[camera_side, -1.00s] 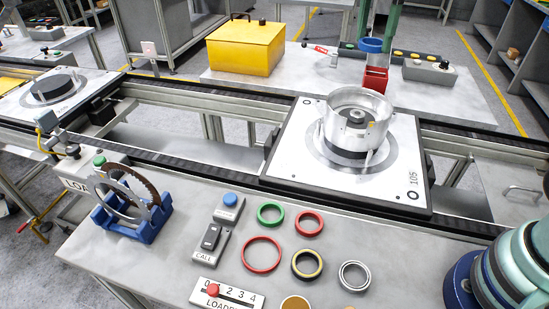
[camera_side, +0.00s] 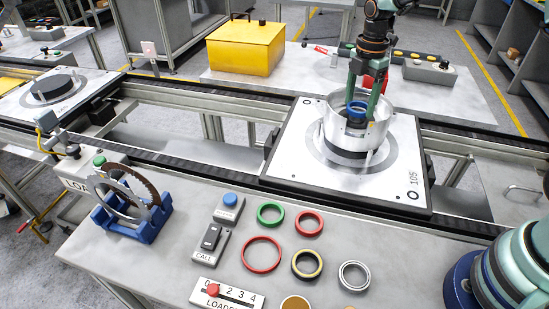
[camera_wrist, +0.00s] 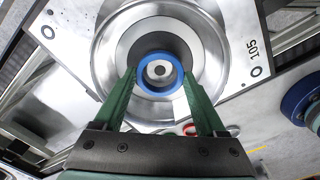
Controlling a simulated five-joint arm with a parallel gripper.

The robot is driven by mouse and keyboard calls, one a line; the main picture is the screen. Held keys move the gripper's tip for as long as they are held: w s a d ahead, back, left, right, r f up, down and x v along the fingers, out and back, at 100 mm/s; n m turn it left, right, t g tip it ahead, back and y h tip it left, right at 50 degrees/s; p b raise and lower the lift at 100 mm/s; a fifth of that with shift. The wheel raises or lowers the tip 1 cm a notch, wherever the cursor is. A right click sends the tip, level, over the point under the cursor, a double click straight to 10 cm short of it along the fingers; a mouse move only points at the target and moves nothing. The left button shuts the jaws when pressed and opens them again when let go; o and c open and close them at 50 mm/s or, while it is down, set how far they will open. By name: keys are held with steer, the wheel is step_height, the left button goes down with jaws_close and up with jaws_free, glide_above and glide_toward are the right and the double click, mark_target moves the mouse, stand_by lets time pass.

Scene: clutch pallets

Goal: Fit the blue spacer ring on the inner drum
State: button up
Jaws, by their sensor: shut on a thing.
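The blue spacer ring (camera_side: 357,107) is between the two green fingers of my gripper (camera_side: 361,108), which is shut on it. It is low inside the wide silver drum housing (camera_side: 340,127) on the pallet. In the wrist view the ring (camera_wrist: 145,84) lies between the fingertips (camera_wrist: 160,76), and the round grey hub of the inner drum (camera_wrist: 160,71) shows through its opening, roughly centred. A dark disc (camera_wrist: 128,45) surrounds the hub. I cannot tell whether the ring touches the inner drum; the housing wall and fingers hide its lower side.
The white pallet (camera_side: 394,187) marked 105 sits on the conveyor. Green (camera_side: 270,205), red and black-yellow rings lie on the front bench. A blue stand (camera_side: 130,230) holds plates at left. A yellow box (camera_side: 246,62) and red container (camera_side: 367,82) are behind.

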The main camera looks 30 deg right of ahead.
steer(key=shift+f, duration=0.3)
steer(key=shift+f, duration=0.3)
steer(key=shift+f, duration=0.1)
steer(key=o, duration=1.3)
steer(key=shift+c, duration=0.2)
